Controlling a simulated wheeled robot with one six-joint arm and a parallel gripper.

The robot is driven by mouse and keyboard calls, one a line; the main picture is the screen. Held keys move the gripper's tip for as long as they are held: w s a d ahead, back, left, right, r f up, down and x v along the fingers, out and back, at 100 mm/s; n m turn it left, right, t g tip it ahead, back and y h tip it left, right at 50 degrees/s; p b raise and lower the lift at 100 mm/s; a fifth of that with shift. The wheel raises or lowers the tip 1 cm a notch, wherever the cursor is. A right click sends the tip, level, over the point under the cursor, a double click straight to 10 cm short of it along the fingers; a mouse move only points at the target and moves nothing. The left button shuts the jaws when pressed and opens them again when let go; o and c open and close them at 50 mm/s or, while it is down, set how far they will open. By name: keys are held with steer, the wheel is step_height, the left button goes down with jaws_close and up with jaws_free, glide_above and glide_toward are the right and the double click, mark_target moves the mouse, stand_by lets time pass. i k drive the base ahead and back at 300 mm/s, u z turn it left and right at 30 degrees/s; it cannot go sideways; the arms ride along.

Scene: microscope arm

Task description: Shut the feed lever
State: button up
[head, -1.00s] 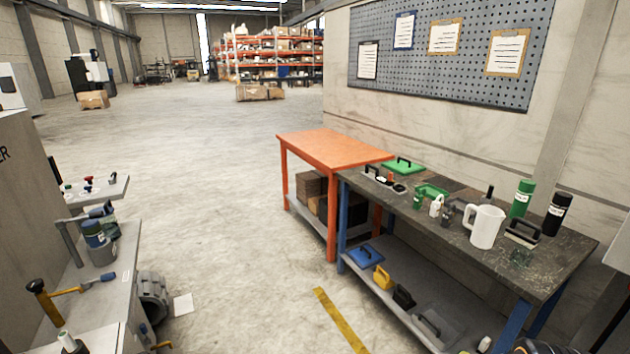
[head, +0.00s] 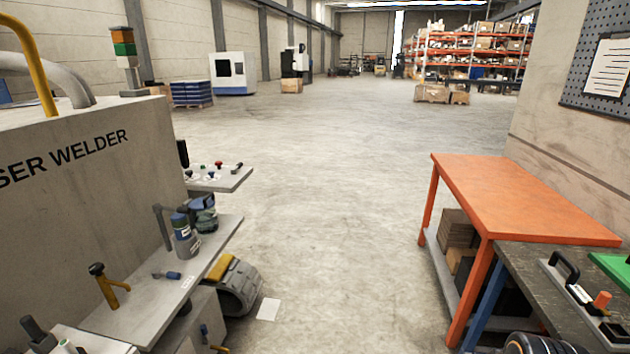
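A yellow lever with a black knob (head: 108,287) stands on the grey ledge of the laser welder at the lower left in the head view. It may be the feed lever, but I cannot read a label that confirms it. Its yellow arm leans up to the left, with a short yellow piece sticking out to the right. Another dark-handled lever (head: 40,335) is partly cut off at the bottom left corner. My gripper is not in view; only a dark rounded part of my own body shows at the bottom edge.
The laser welder cabinet (head: 90,185) fills the left side. Its ledge holds a blue-handled tool (head: 167,275) and a bottle in a holder (head: 185,238). A small control shelf (head: 225,180) juts out behind. An orange table (head: 520,200) stands right.

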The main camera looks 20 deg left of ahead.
mark_target(156, 274)
steer(key=u, duration=1.05)
steer(key=i, duration=0.95)
steer(key=u, duration=1.6)
steer(key=i, duration=1.25)
steer(key=u, duration=0.35)
